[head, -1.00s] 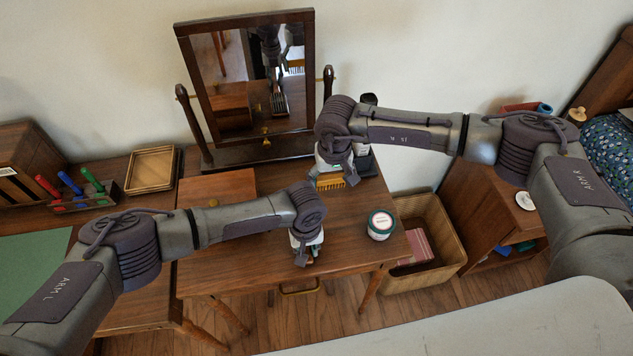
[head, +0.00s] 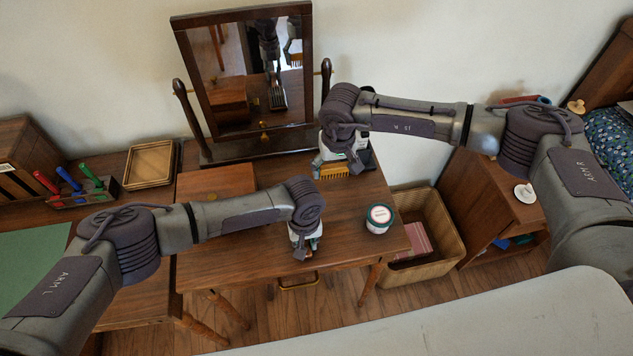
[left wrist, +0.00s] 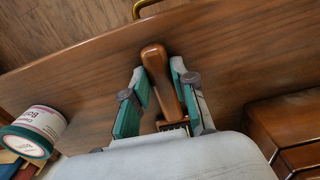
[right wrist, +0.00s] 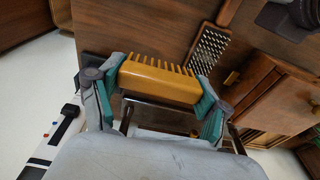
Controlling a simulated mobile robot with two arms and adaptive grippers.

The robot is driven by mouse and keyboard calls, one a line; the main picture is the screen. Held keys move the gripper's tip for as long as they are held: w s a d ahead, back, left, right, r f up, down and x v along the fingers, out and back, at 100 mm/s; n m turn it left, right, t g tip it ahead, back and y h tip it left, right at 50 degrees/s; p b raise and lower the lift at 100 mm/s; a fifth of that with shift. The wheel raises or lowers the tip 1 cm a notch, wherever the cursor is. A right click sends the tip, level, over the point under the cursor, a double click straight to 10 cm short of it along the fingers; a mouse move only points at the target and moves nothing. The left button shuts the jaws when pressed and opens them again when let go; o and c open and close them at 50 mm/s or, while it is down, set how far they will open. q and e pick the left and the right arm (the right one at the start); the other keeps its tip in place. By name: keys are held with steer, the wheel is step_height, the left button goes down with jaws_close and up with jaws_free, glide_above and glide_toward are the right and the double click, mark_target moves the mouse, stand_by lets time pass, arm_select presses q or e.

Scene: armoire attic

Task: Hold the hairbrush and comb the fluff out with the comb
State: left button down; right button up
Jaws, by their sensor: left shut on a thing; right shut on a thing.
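My left gripper (head: 303,250) is low over the front of the dressing table. In the left wrist view it is shut on the brown wooden handle of the hairbrush (left wrist: 160,78). In the right wrist view the brush head (right wrist: 208,48) shows, bristles up, apart from the comb. My right gripper (head: 335,166) is near the table's back right, by the mirror. It is shut on the yellow-orange comb (right wrist: 160,80), one finger at each end, with the teeth pointing toward the brush side in the right wrist view. I cannot make out fluff on the bristles.
A white jar with a green rim (head: 380,218) stands at the table's right edge. A tilting mirror (head: 245,75) stands at the back, and a wooden box (head: 215,182) lies left. A wicker basket (head: 455,225) is on the floor at right. The tabletop between box and jar is mostly clear.

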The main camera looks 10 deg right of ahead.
steer(key=w+a+f, duration=0.1)
steer(key=a, duration=0.2)
steer(key=w+a+f, duration=0.1)
steer(key=a, duration=0.3)
steer(key=w+a+f, duration=0.1)
steer(key=a, duration=0.3)
steer(key=shift+w+a, duration=0.1)
steer(key=shift+a, duration=0.05)
steer(key=shift+f, duration=2.35)
steer(key=shift+f, duration=0.95)
